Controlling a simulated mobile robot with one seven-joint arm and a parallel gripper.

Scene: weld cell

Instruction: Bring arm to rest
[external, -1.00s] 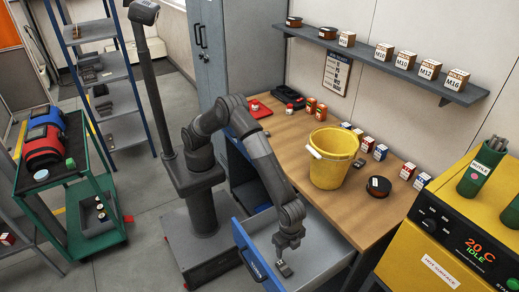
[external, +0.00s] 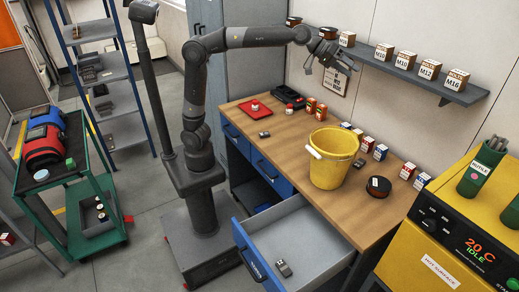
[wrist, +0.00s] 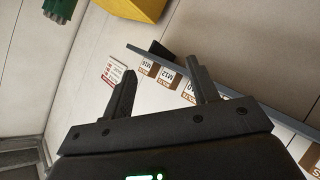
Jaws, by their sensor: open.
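My arm is raised in the external view, with its forearm stretched to the right above the workbench (external: 298,150). My gripper (external: 329,70) is at the right end of the arm, near the wall shelf and high above the bench. In the wrist view my gripper (wrist: 164,82) has its two fingers wide apart with nothing between them. Below, a drawer (external: 310,243) with a blue front stands pulled out, and a small dark grey item (external: 283,268) lies in it, apart from my gripper.
The wall shelf (external: 392,66) with several labelled boxes is close to my gripper. A yellow bucket (external: 328,172) and small boxes stand on the bench. A yellow machine (external: 440,258) is at the right, a green cart (external: 65,178) at the left.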

